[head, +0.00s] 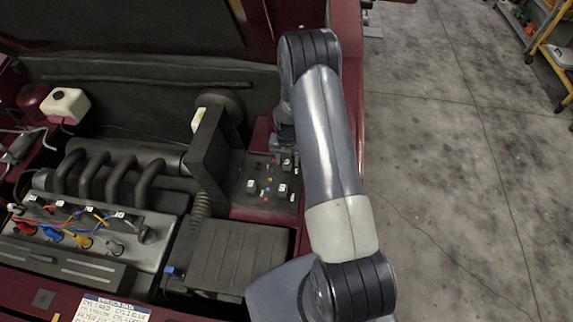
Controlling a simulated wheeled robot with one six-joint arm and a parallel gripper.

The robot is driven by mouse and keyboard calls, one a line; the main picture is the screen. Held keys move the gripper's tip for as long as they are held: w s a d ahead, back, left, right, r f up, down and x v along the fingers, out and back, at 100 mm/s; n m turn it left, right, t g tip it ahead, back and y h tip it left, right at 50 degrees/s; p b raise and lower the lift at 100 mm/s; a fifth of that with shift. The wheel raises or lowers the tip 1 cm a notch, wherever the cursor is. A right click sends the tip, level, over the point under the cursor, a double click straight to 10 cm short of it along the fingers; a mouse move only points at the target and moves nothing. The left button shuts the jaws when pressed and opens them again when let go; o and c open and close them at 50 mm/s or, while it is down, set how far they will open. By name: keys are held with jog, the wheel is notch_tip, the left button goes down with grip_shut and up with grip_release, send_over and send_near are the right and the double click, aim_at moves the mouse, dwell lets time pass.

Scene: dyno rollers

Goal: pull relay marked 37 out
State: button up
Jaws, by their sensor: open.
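The relay panel (240,208) is a dark box top right of the engine. It carries several small dark relays with white number labels, among them a front left relay (252,187), a front right relay (283,190) and a back right relay (287,163). The numbers are too small to read, so I cannot tell which is 37. My gripper (288,148) hangs at the back right of the panel, mostly hidden behind my arm. Its jaws are open, but the fingertips are hard to make out. I see no relay held. I cannot tell whether it touches a relay.
Several small coloured fuses sit between the relays. A tall dark housing (212,150) stands left of the panel, and a ribbed black box (230,255) lies in front. The engine (120,225) has coloured leads. A printed card (112,308) lies front left.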

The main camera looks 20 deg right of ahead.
aim_at(287, 161)
notch_tip(287, 161, down, 3)
jog(key=shift+f+b, duration=0.15)
jog(key=shift+b, duration=1)
jog(key=shift+f+b, duration=0.2)
jog(key=shift+b, duration=0.9)
jog(key=shift+f, duration=0.1)
grip_shut()
dwell(0.3)
jog(key=shift+r+p, duration=1.25)
jog(key=shift+r, duration=2.05)
